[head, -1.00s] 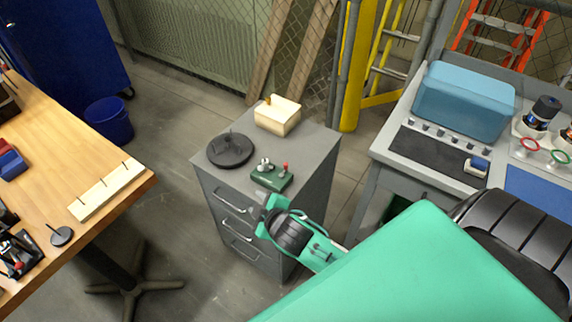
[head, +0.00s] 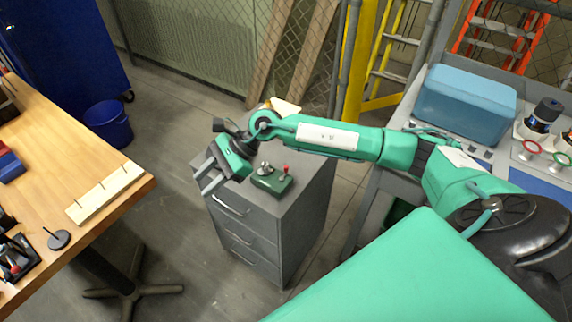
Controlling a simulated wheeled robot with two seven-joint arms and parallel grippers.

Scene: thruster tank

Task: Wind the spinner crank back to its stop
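A small green box (head: 270,183) sits on top of the grey drawer cabinet (head: 308,205). It carries grey metal knobs (head: 265,168) and a red-tipped lever (head: 285,169), which looks like the crank; its exact angle is too small to tell. My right gripper (head: 203,181) is just left of the green box, over the cabinet's left edge. Its two fingers point down-left, spread apart with nothing between them. My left gripper is not in view.
A pale wooden block (head: 286,106) at the cabinet's back is partly hidden by my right arm. A wooden table (head: 110,215) with a pegged strip (head: 105,194) stands left. A grey workbench with a blue case (head: 465,103) stands right. Floor is open between table and cabinet.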

